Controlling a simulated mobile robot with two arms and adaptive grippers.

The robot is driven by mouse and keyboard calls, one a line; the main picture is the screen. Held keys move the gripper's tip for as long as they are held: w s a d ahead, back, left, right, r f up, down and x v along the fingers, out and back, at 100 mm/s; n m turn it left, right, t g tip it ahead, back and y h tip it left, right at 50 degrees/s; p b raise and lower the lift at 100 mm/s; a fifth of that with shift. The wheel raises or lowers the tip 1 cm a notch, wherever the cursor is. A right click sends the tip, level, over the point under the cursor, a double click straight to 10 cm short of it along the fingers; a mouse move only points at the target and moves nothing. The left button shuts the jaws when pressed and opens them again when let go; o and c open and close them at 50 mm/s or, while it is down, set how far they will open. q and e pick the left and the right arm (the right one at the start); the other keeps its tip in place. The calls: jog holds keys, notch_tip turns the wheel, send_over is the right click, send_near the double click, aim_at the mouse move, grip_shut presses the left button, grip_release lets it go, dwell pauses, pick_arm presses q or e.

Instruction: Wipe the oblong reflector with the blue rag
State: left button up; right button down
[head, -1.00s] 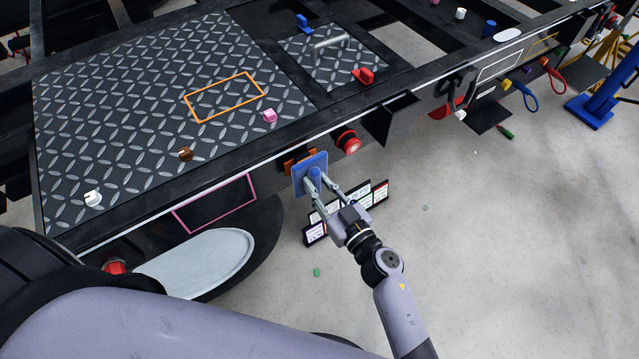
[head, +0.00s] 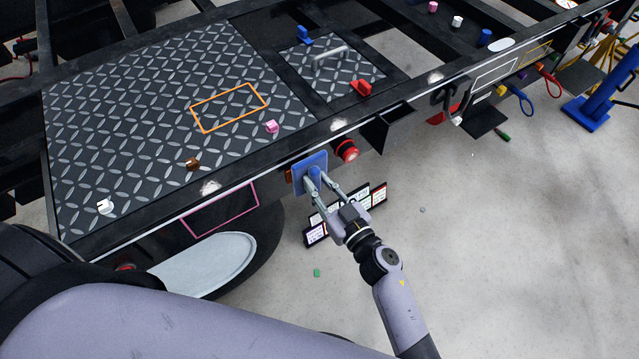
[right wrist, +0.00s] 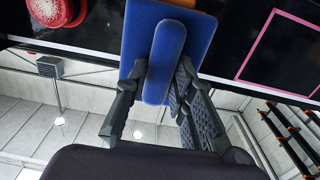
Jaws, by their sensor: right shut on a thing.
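My right gripper (head: 318,178) is shut on the blue rag (head: 311,162), a flat pad with a raised grip. The right wrist view shows the fingers on both sides of the grip of the rag (right wrist: 166,60). The rag is up against or just in front of the trailer's side rail. The orange oblong reflector (head: 289,175) is mostly hidden behind it, with a small part showing at the rag's left edge. A strip of the reflector (right wrist: 181,3) shows above the rag in the right wrist view. I cannot tell whether they touch. My left gripper is out of view.
A round red lamp (head: 347,150) sits on the rail just right of the rag. A pink rectangle outline (head: 222,208) is to its left. Label boards (head: 372,197) stand below, behind my right gripper. Open floor (head: 500,260) lies to the right.

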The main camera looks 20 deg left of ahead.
jog(key=shift+s+d+p, duration=0.4)
jog(key=shift+d, duration=0.1)
jog(key=p+v, duration=0.1)
jog(key=v, duration=0.2)
jog(key=shift+s+d, duration=0.15)
jog(key=shift+d, duration=0.05)
jog(key=shift+s+d+p, duration=0.3)
jog(key=shift+s+d, duration=0.05)
jog(key=shift+d, duration=0.1)
jog(key=shift+s, duration=0.1)
jog(key=p+v, duration=0.1)
jog(key=v, duration=0.2)
